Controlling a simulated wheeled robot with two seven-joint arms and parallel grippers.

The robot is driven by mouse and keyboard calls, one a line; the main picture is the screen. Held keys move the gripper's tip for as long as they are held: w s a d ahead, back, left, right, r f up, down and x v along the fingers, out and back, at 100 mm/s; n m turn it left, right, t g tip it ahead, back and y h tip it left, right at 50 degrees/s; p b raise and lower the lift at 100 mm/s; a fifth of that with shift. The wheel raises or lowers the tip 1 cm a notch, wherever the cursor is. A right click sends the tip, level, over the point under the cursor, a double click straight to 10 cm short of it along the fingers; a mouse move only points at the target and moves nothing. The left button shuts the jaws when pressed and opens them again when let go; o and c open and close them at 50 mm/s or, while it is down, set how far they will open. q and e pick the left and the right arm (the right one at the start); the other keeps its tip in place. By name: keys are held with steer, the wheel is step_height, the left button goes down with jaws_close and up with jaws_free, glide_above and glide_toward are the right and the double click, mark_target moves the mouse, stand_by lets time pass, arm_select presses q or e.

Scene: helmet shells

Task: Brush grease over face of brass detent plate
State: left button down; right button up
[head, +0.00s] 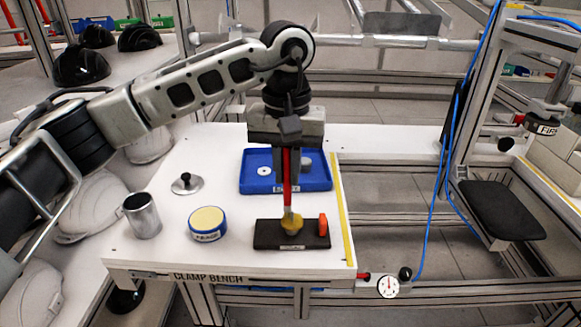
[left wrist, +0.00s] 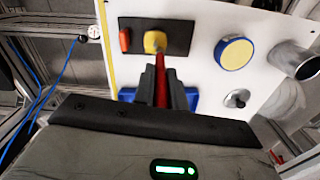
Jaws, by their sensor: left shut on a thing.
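My left gripper (head: 287,158) points down over the bench, shut on a red-handled brush (head: 287,185). The handle also shows between the fingers in the left wrist view (left wrist: 161,72). The brush's lower end meets the yellow brass-coloured detent plate (head: 292,224) on a black base (head: 265,234). The brush tip blends with the plate, so I cannot tell exact contact or how much grease is on it. The plate also shows in the left wrist view (left wrist: 154,42). A blue tin of pale yellow grease (head: 207,222) stands open to the left. My right gripper is out of view.
An orange piece (head: 323,225) stands on the base's right end. A blue tray (head: 318,184) lies behind. A metal cup (head: 142,216) and a knobbed lid (head: 187,184) stand at left. The white bench (head: 165,255) is clear between them. A gauge (head: 388,287) hangs off the front right.

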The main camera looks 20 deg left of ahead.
arm_select(q)
steer(key=shift+s+a, duration=0.15)
steer(key=shift+s, duration=0.15)
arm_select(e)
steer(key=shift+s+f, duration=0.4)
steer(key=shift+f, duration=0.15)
arm_select(q)
steer(key=shift+s, duration=0.25)
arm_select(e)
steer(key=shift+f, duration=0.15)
arm_select(q)
steer(key=shift+s+d+b, duration=0.3)
steer(key=shift+s, duration=0.1)
steer(key=shift+s+d, duration=0.1)
steer(key=shift+d, duration=0.4)
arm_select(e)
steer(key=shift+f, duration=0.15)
arm_select(q)
steer(key=shift+d, duration=0.2)
step_height(320, 180, up, 7)
steer(key=p, duration=0.4)
steer(key=shift+p, duration=0.35)
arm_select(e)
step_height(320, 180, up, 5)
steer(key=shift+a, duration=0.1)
